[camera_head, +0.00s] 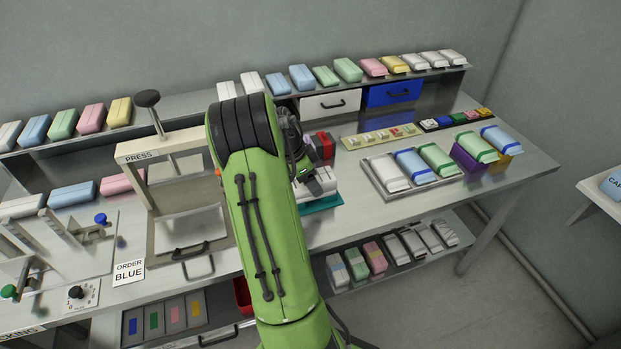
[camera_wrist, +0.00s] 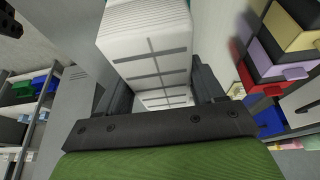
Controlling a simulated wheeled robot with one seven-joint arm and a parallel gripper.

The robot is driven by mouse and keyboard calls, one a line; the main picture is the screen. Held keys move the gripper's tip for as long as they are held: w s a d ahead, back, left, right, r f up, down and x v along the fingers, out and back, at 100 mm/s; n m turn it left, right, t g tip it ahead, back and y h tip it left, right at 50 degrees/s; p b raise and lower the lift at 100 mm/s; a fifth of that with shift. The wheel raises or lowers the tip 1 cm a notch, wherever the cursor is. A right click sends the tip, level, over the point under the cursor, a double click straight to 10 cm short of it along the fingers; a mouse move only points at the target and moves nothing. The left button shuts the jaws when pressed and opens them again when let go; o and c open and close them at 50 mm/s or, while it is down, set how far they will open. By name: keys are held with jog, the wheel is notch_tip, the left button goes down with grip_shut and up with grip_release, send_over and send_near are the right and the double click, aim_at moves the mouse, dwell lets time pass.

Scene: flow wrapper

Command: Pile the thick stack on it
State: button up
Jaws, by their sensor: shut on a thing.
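A white layered stack (camera_wrist: 145,45) with grey cross lines sits between my fingers in the wrist view. My gripper (camera_wrist: 160,90) is shut on this white stack. More white layered material (camera_wrist: 165,100) shows below it; I cannot tell whether the two touch. In the head view my gripper is mostly hidden behind my green arm. White stacks (camera_head: 322,181) show just right of the arm, above a teal base (camera_head: 321,204) on the bench. I cannot tell from the head view which of them is held.
A press (camera_head: 160,152) stands left of my arm, with an order card reading BLUE (camera_head: 129,271) in front. A grey tray (camera_head: 385,188) with wrapped packs lies to the right. A shelf with packs runs along the back.

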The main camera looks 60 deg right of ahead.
jog(key=o, duration=1.1)
jog(key=shift+r, duration=0.1)
jog(key=p+v, duration=0.4)
jog(key=v, duration=1.1)
jog(key=shift+r, duration=0.3)
